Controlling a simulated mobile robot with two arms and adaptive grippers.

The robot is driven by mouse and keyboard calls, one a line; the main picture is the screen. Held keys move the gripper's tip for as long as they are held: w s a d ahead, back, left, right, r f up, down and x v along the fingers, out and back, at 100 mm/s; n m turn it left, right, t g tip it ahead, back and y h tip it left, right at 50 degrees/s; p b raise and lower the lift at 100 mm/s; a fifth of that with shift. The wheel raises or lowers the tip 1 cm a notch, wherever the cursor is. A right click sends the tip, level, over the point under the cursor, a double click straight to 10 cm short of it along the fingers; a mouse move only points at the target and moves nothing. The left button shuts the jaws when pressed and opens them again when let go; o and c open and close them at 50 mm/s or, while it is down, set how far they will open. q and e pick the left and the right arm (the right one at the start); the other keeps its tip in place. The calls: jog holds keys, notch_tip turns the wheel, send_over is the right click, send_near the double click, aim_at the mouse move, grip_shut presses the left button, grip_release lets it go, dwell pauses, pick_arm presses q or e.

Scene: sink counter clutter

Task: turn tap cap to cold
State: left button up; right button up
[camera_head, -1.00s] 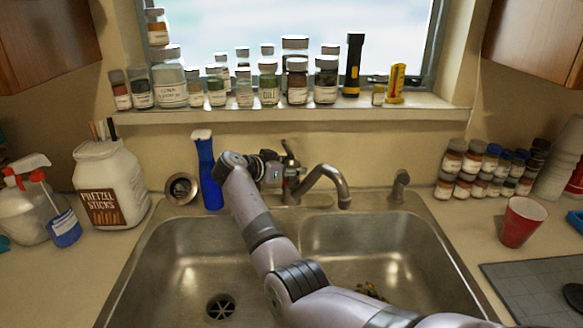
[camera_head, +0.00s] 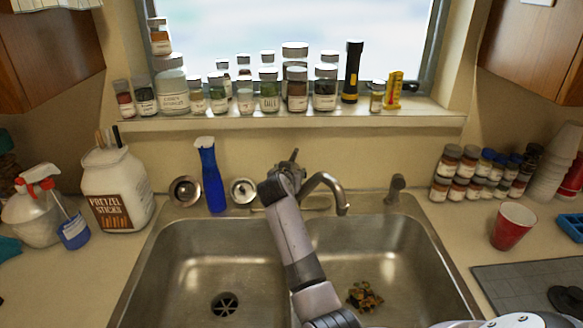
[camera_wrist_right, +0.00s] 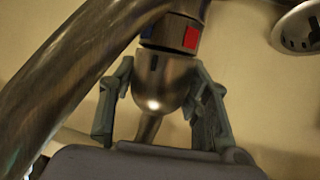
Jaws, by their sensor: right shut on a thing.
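The metal tap stands behind the double sink, with its curved spout (camera_head: 328,185) over the right basin. The tap cap's lever end shows above my wrist in the head view (camera_head: 293,156). In the right wrist view the tapered metal tap cap (camera_wrist_right: 160,75) sits between the two fingers of my right gripper (camera_wrist_right: 158,105), which is shut on it. A red patch (camera_wrist_right: 191,38) and a blue patch lie on the collar beside the cap. In the head view my right arm hides most of the cap and the fingers. My left gripper is not in view.
The spout (camera_wrist_right: 60,70) passes close on the left in the wrist view. A blue bottle (camera_head: 210,178) and a round strainer (camera_head: 243,190) stand left of the tap. A sprayer (camera_head: 395,188) stands right. Jars line the sill (camera_head: 290,121). Scraps (camera_head: 364,297) lie in the right basin.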

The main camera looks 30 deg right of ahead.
dwell(0.5)
jog(key=o, duration=1.2)
notch_tip(320, 180, up, 10)
